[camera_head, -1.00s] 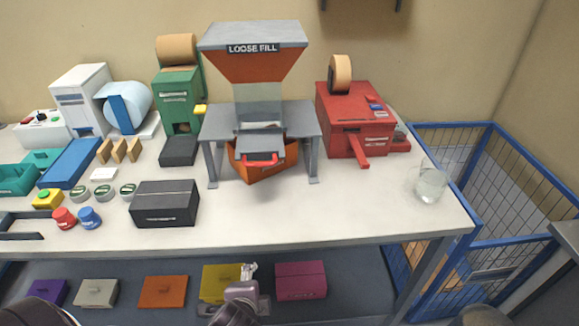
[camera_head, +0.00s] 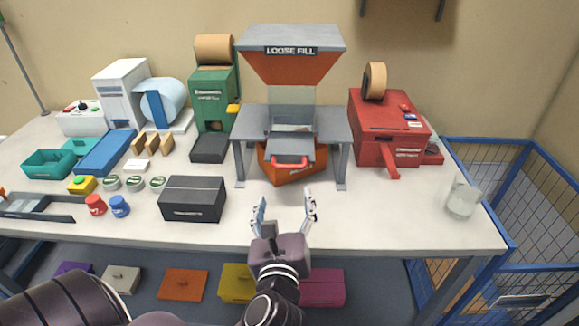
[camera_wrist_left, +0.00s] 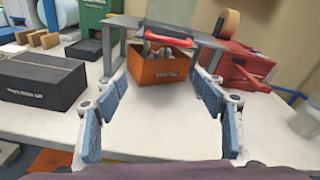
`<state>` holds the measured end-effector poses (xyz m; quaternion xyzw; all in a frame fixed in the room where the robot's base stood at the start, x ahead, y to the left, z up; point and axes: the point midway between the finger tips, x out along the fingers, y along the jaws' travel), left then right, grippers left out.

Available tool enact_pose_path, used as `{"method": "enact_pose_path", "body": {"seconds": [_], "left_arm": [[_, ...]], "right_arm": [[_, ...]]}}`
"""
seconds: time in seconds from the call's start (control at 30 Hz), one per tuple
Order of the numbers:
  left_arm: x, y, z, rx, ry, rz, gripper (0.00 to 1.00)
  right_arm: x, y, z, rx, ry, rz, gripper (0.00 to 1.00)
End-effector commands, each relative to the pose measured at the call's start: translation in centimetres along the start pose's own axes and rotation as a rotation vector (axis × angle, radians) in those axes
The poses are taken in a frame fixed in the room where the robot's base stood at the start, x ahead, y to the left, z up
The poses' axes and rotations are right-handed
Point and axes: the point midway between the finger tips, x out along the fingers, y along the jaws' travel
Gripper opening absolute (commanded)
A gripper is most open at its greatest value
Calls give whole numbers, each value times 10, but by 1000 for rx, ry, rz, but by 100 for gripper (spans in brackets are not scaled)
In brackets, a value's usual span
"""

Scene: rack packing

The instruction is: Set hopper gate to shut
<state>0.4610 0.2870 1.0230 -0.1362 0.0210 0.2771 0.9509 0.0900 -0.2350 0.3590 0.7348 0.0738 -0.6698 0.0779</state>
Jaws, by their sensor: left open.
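The hopper (camera_head: 291,66), labelled LOOSE FILL, stands on a grey stand at the middle of the bench. Its gate has a red handle (camera_head: 290,162) at the front, which also shows in the left wrist view (camera_wrist_left: 176,38). An orange box (camera_head: 283,175) sits under the gate; in the left wrist view grey pieces show inside it. My left gripper (camera_head: 284,207) is open and empty, over the bench's front part, in front of the box and handle and apart from them. In the left wrist view its fingers (camera_wrist_left: 156,108) are spread either side of the box. My right gripper is out of view.
A black box (camera_head: 192,199) lies left of my gripper. A red tape machine (camera_head: 388,132) stands right of the hopper, and a glass (camera_head: 463,199) is near the bench's right end. The bench between my gripper and the stand is clear.

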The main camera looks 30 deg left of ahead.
Motion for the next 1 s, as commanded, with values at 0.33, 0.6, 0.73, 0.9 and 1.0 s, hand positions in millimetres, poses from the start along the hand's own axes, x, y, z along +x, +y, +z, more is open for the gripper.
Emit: {"method": "enact_pose_path", "body": {"seconds": [0.33,0.6,0.73,0.9,1.0], "left_arm": [[8,-17,33,259,-121,-17,64],[50,-18,39,255,-118,-18,64],[66,-18,39,255,-116,-17,64],[75,-18,39,253,-115,-18,64],[76,-18,38,253,-114,-18,64]], "right_arm": [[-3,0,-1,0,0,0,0],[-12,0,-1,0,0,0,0],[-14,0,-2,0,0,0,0],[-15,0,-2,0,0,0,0],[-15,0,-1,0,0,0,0]]}}
